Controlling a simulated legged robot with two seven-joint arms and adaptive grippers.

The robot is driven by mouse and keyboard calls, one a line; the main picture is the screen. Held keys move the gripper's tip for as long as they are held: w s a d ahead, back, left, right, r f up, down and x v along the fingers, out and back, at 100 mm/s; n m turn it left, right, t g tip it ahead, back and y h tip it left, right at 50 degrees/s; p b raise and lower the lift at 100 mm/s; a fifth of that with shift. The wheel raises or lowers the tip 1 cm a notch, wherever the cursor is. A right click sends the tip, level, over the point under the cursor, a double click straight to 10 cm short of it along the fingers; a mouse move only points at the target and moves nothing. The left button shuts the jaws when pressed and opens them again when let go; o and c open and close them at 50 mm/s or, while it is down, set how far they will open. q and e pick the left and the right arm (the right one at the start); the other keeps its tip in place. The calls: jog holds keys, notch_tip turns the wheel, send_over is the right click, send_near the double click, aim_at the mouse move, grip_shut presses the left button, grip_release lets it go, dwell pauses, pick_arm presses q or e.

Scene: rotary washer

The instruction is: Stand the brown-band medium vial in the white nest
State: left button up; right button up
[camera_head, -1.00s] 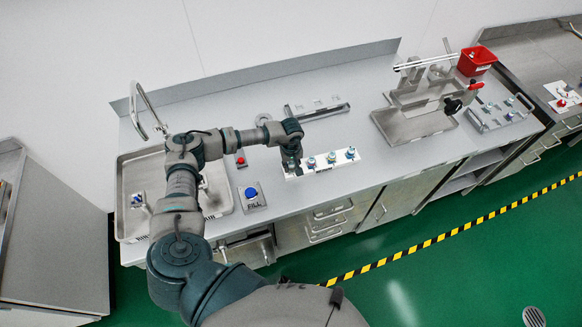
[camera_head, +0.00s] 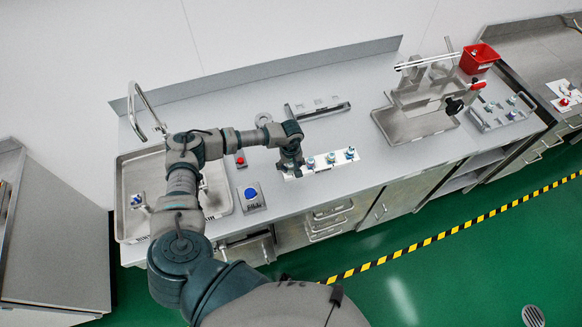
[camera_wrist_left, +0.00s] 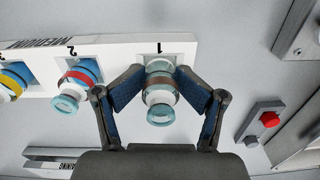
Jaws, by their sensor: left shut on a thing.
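The brown-band medium vial (camera_wrist_left: 160,98) is at the place marked 1 of a white rack (camera_wrist_left: 122,54) labelled MEDIUM. It has a clear glass body and a brown band. My left gripper (camera_wrist_left: 160,84) is shut on it, one finger on each side. I cannot tell whether the vial is still seated in the rack or slightly lifted. In the head view my left gripper (camera_head: 291,164) is at the left end of the white rack (camera_head: 322,167) and hides the vial. My right gripper is not in view.
A red-band vial (camera_wrist_left: 77,82) and a yellow-band vial (camera_wrist_left: 12,82) stand beside it in the rack. A red button (camera_head: 240,161), a blue button (camera_head: 250,193) and a sink (camera_head: 133,180) lie to the left. A metal stand (camera_head: 415,118) and red bin (camera_head: 477,60) are at right.

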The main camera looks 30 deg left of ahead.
pick_arm(q)
notch_tip(320, 180, up, 12)
jog(key=shift+w+f+b, duration=0.1)
jog(key=shift+b, duration=0.75)
jog(key=shift+r, duration=0.4)
